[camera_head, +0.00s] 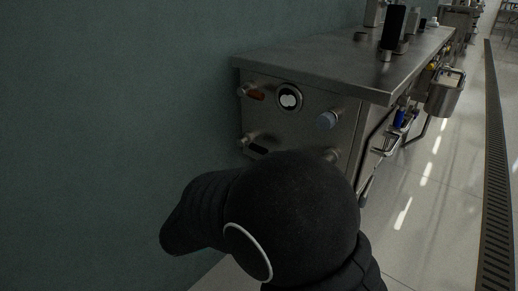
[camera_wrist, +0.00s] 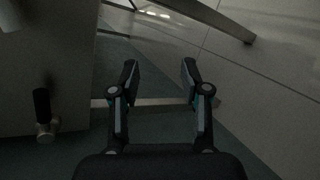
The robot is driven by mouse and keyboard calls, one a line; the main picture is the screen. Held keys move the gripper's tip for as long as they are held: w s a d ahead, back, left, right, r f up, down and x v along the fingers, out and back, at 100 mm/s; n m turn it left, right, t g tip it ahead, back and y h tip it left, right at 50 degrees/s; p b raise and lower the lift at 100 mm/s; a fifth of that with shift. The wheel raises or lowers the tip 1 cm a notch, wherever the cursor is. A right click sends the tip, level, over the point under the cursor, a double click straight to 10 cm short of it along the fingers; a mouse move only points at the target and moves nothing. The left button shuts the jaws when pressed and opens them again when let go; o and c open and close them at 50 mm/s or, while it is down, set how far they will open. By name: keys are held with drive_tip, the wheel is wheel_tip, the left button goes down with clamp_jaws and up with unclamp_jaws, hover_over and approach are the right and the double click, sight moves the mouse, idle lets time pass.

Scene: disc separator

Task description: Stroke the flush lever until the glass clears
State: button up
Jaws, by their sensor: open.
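The end panel (camera_head: 290,125) of a steel bench carries a round dark-rimmed glass (camera_head: 289,97) with whitish patches in it. A lower fitting with a dark handle (camera_head: 258,149) is partly hidden by my arm. I cannot tell which part is the flush lever. In the wrist view, my gripper (camera_wrist: 160,68) is open and empty. A black-handled fitting with a metal end (camera_wrist: 43,115) is to its left, apart from the fingers.
The benchtop (camera_head: 310,68) overhangs the panel and bears dark and metal items. A steel pot (camera_head: 445,93) and pipework stick out on the bench's right side. A teal wall (camera_head: 110,90) is on the left. A floor drain grate (camera_head: 496,180) runs along the right.

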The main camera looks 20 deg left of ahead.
drive_tip(key=w+a+r+t, duration=0.25)
drive_tip(key=a+t, duration=0.25)
drive_tip(key=a, duration=0.3)
drive_tip(key=m+t+y, duration=0.1)
drive_tip(key=m+t, duration=0.1)
drive_tip(key=t, duration=0.1)
approach(258, 149)
drive_tip(key=x, duration=1)
drive_tip(key=shift+w+a+f, duration=0.2)
drive_tip(key=shift+w+f, duration=0.15)
drive_tip(key=shift+w, duration=0.15)
clamp_jaws()
